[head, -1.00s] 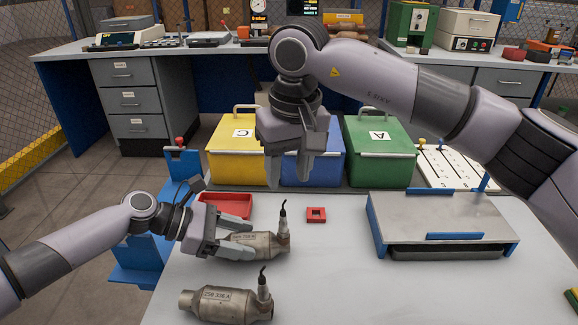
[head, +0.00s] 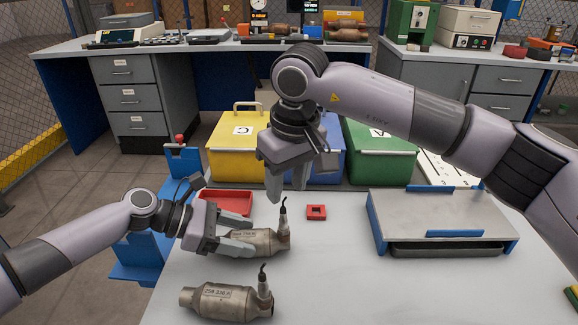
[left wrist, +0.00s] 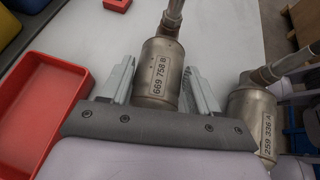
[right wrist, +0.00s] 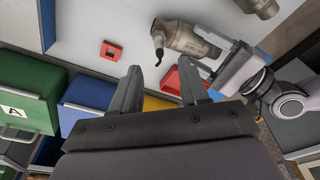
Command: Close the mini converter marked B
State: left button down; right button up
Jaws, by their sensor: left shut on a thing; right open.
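The converter marked 669 758 B (head: 270,240) lies on the white table, a sensor with a dark lead standing at its right end. Its label reads clearly in the left wrist view (left wrist: 158,75); it also shows in the right wrist view (right wrist: 182,38). My left gripper (head: 240,247) is shut on this converter, one finger on each side of its body. My right gripper (head: 286,188) is open and empty, fingers pointing down above the table's far edge, in front of the blue box. A second converter, marked 259 336 A (head: 222,301), lies nearer the front edge.
A red tray (head: 228,203) and small red square block (head: 316,212) lie behind the converters. A yellow box C (head: 235,160), blue box (head: 330,165), letter hidden, and green box A (head: 378,165) stand beyond. A grey-topped blue fixture (head: 440,215) stands right. The table's middle is clear.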

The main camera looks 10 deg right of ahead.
aim_at(284, 210)
jog(key=f, duration=0.5)
jog(key=w+f, duration=0.1)
jog(key=f, duration=0.2)
jog(key=shift+a+f, duration=0.15)
jog(key=shift+a, duration=0.1)
